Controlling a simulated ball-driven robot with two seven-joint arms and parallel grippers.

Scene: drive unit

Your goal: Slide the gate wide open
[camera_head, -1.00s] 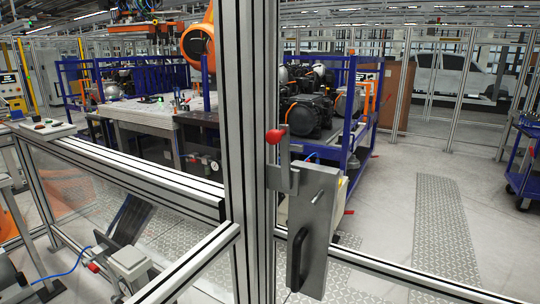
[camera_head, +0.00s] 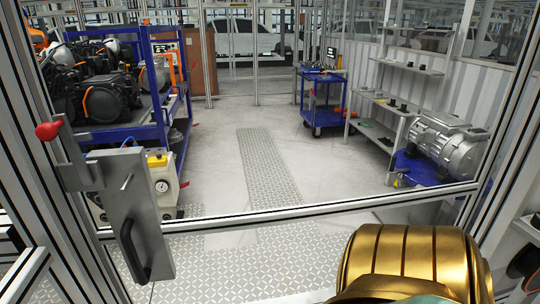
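The gate shows as an aluminium frame with a horizontal rail (camera_head: 300,212) crossing the view between a left post and a right post (camera_head: 500,130). I see no open gap between the rail and the left post (camera_head: 40,180). A grey latch plate (camera_head: 135,205) with a black pull handle (camera_head: 131,250) is at the left post. A red knob (camera_head: 48,131) sits on the latch's upper left. Neither gripper is in view, and nothing is seen touching the handle.
Beyond the gate are a blue rack (camera_head: 158,95) with black machinery, a blue cart (camera_head: 322,105), shelves (camera_head: 385,100) and a silver motor (camera_head: 447,145). The floor between them is clear. A large gold, ribbed part, seemingly of my arm, fills the lower right.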

